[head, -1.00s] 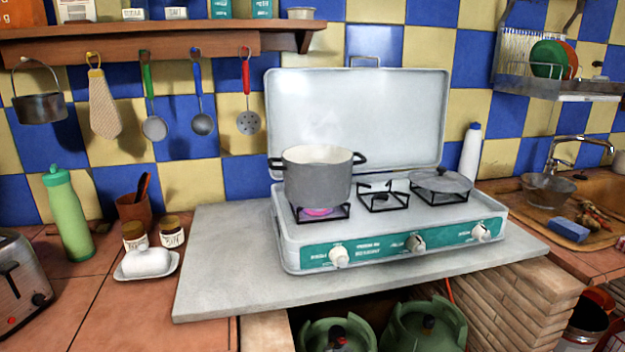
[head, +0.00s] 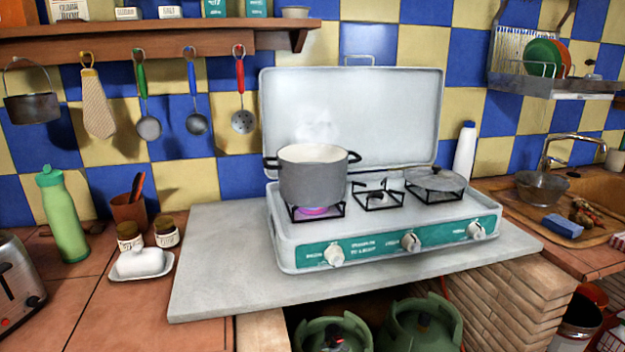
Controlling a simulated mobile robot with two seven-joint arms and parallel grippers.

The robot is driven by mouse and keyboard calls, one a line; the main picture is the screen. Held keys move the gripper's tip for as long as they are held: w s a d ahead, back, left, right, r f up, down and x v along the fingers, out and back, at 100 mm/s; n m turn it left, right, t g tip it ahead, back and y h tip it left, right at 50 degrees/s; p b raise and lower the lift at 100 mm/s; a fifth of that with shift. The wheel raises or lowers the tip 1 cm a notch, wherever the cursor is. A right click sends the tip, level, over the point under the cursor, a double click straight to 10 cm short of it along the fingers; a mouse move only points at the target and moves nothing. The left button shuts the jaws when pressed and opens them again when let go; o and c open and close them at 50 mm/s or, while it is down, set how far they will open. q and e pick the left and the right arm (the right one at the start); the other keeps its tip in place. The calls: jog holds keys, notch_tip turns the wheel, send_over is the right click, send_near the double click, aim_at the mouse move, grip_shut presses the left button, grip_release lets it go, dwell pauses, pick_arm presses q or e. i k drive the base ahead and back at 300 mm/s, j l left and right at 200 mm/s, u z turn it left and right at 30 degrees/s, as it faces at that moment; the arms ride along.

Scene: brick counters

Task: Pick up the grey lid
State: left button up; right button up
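The grey lid (head: 436,179) lies flat on the right burner of the white camping stove (head: 290,247). It is round, with a small dark knob on top. A grey pot (head: 312,180) with two dark handles stands uncovered on the left burner, over a pinkish-purple glow. The middle burner between them is empty. Neither of my grippers shows in the head view.
The stove's raised white cover (head: 350,115) stands behind the burners. A white bottle (head: 465,153) is right of the stove. A butter dish (head: 142,264), jars and a green bottle (head: 62,215) stand left. The grey slab (head: 215,260) has bare room left of the stove.

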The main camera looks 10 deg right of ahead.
aim_at(436, 178)
jog(key=i+l+u, duration=0.1)
jog(key=l+u, duration=0.25)
jog(key=l, duration=0.6)
jog(key=l+u, duration=0.35)
jog(key=l, duration=0.55)
jog(key=k, duration=0.05)
